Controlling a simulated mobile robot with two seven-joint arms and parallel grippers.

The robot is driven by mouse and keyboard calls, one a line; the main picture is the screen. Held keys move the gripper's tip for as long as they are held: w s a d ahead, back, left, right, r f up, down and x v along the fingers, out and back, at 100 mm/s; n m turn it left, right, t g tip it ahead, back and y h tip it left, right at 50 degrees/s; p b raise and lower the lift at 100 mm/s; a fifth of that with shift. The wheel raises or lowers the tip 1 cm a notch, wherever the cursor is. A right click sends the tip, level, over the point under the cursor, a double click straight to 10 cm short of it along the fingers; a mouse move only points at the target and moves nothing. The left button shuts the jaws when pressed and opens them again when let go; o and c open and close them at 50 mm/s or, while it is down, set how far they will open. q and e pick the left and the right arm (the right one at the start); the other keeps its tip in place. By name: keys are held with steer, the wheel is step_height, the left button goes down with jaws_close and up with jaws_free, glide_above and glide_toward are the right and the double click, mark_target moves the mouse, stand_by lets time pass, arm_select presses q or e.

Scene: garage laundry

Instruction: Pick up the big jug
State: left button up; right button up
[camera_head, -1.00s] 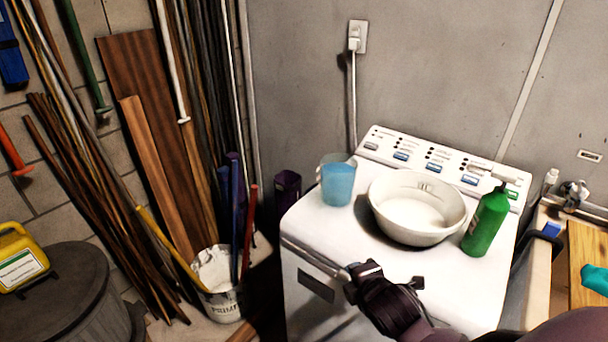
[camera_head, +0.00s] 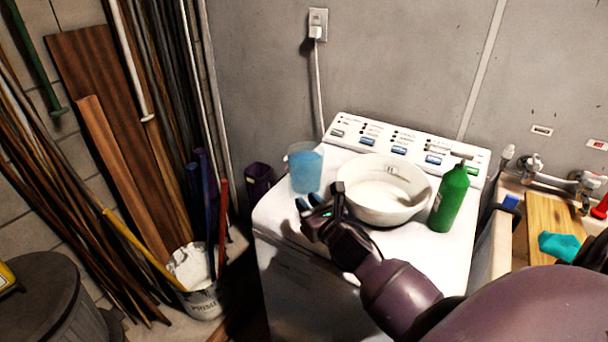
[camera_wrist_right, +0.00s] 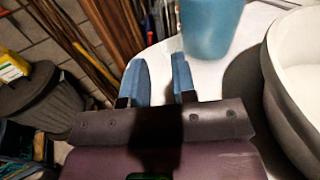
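A clear jug with blue contents (camera_head: 306,170) stands upright on the left of the white washing machine top. Its lower part also shows at the top of the right wrist view (camera_wrist_right: 210,28). My right gripper (camera_head: 320,200) is just in front of the jug, near the machine's front left edge. Its two blue-lined fingers are apart with nothing between them, as the right wrist view (camera_wrist_right: 158,72) shows. The fingertips point toward the jug and look apart from it. My left gripper is not in view.
A white bowl (camera_head: 378,205) stands right of the jug, close beside my right gripper. A green bottle (camera_head: 449,200) stands right of the bowl. A paint bucket (camera_head: 205,305) with poles is on the floor at left. A sink with a wooden board (camera_head: 552,222) is at right.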

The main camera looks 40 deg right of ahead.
mark_target(292, 186)
steer(key=w, duration=0.5)
steer(key=shift+d, duration=0.25)
steer(key=shift+w+d+f, duration=0.15)
steer(key=shift+w, duration=1.2)
steer(key=shift+w+d+f, duration=0.15)
steer(key=shift+w, duration=1.2)
jaws_close()
steer(key=shift+r, duration=0.1)
